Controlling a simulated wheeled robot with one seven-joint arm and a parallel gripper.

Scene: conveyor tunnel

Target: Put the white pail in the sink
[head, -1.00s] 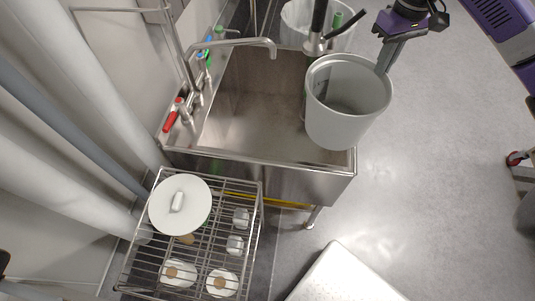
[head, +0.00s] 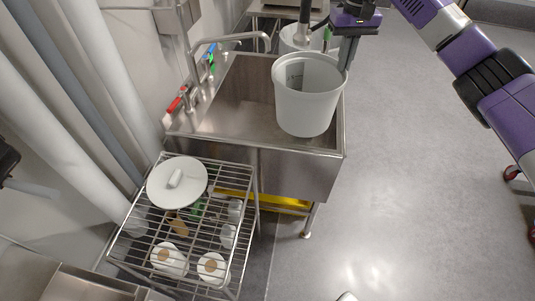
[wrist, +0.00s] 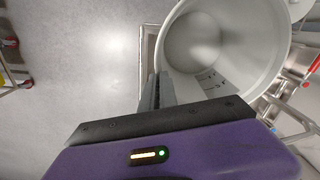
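The white pail (head: 306,104) is upright and empty, held above the right part of the steel sink (head: 236,103). My gripper (head: 347,48) is at the pail's right rim, with its fingers closed on the wall. In the wrist view, the pail (wrist: 215,45) fills the upper right, and my gripper (wrist: 157,92) meets its near rim. The pail hides part of the sink basin, and whether its base is below the sink's rim is hard to tell.
A wire rack (head: 205,225) with a white lid (head: 177,184) and several small items stands in front. Another pale bucket (head: 300,40) is behind the pail. Open floor (head: 420,170) lies to the right.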

